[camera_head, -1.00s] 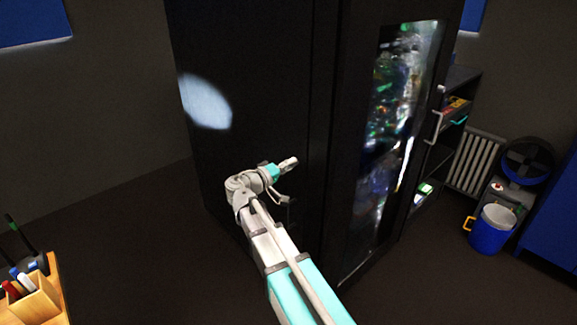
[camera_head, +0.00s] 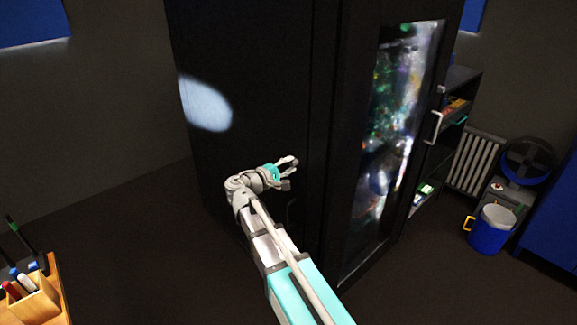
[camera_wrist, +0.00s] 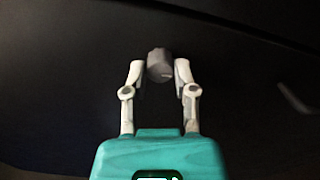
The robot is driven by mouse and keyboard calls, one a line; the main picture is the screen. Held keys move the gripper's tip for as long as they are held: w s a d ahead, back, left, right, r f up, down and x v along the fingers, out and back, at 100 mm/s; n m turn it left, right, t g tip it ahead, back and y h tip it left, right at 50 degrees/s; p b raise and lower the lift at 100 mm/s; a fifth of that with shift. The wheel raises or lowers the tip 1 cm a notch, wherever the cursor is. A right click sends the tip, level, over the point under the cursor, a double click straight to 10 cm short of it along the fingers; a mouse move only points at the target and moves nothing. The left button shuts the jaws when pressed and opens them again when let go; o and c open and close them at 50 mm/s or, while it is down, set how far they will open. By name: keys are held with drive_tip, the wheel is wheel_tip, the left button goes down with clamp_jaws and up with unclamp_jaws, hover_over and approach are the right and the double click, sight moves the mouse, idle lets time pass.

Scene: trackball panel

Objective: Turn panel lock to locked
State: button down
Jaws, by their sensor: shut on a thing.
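The panel lock looks like a small dark grey knob (camera_wrist: 159,62) on a black panel face. A short light mark shows on its front, tilted to the right; whether it marks locked is not legible. My gripper (camera_wrist: 160,74) has one pale finger on each side of the knob and is shut on it. In the head view my gripper (camera_head: 289,173) is at the black cabinet's front (camera_head: 265,75), its fingers one above the other. The knob is too dark and small to make out there.
A faint bar handle (camera_wrist: 293,98) is to the right of my gripper in the wrist view. A glass door (camera_head: 385,160) with a pale handle (camera_head: 437,127) is to the right.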

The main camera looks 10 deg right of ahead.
drive_tip(key=shift+w, duration=0.1)
drive_tip(key=shift+c, duration=2.1)
unclamp_jaws()
drive_tip(key=shift+a, duration=0.1)
drive_tip(key=v, duration=1.2)
